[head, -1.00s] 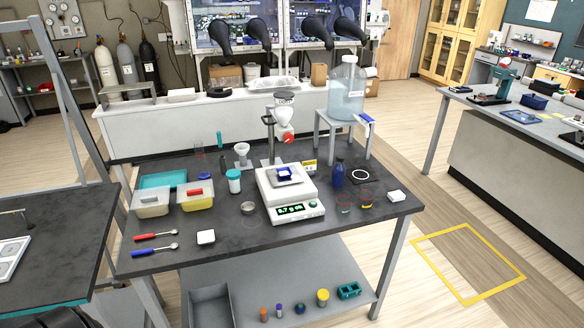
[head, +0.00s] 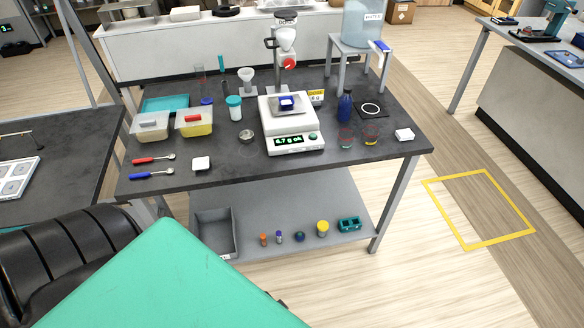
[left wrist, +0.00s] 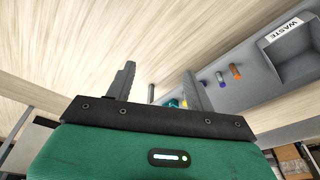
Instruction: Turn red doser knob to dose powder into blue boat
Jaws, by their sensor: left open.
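The red doser knob (head: 289,63) is on the front of the doser (head: 286,38), which stands on a post at the back of the dark table. The blue boat (head: 287,103) sits on the pan of the white balance (head: 291,140), in front of and below the knob. The balance's green display is lit, but its figures are too small to read surely. My left gripper (left wrist: 157,82) is open and empty in the left wrist view, over the floor near the lower shelf, well away from the knob. Its fingers do not show in the head view. My right gripper is not in view.
A blue bottle (head: 345,106), glass beakers and a white-lidded jar (head: 234,108) flank the balance. Powder tubs (head: 194,122) and two spoons are at the left. The lower shelf (head: 335,185) holds a grey bin (head: 213,232) and small vials. The table's front edge is mostly clear.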

